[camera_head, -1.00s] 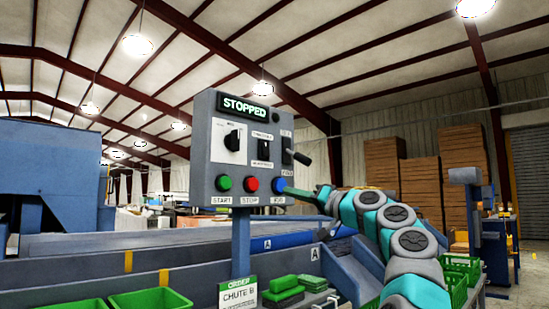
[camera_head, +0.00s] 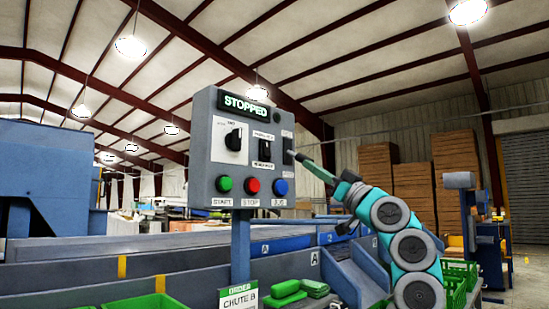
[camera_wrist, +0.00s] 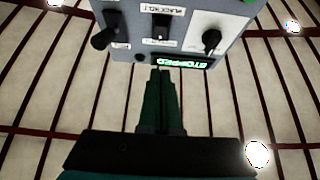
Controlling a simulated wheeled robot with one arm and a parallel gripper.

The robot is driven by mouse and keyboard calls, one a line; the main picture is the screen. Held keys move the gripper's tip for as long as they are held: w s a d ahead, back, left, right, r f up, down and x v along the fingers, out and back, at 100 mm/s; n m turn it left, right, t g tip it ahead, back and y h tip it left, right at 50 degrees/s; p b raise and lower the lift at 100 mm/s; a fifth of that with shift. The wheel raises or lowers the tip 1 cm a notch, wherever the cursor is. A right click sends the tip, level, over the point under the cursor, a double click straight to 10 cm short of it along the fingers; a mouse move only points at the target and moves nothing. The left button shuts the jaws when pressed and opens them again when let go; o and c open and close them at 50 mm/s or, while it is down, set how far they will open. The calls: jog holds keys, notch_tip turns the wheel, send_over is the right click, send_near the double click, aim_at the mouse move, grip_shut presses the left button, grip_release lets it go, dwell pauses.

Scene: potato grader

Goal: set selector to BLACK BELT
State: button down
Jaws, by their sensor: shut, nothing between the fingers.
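A grey control panel (camera_head: 206,142) stands left of my gripper. Its middle black selector switch (camera_head: 263,150) sits between two small labels; the lower seems to begin BLACK but is blurred. The selector also shows upside down at the top of the wrist view (camera_wrist: 161,27). I cannot tell its setting. My gripper (camera_head: 318,171) is shut and empty, just right of the panel in the head view, by the side lever. In the wrist view its dark green fingers (camera_wrist: 161,75) point towards the panel's display edge. I see no contact with the selector.
A black rotary knob (camera_head: 234,139) is left of the selector; a lever (camera_wrist: 104,37) is on its other side. Green (camera_head: 224,184), red (camera_head: 252,186) and blue (camera_head: 281,187) buttons sit below. The display (camera_head: 245,105) reads STOPPED. Conveyors and green crates (camera_head: 145,302) lie lower.

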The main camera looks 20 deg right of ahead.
dwell(0.3)
jog(key=p, duration=0.4)
send_near(267, 149)
notch_tip(267, 149, up, 4)
jog(key=w, duration=0.1)
jog(key=w+a, duration=0.2)
jog(key=shift+w+f, duration=0.25)
jog(key=shift+w, duration=0.05)
jog(key=shift+w+a+f, duration=0.1)
jog(key=shift+w+a, duration=0.05)
jog(key=shift+w, duration=0.2)
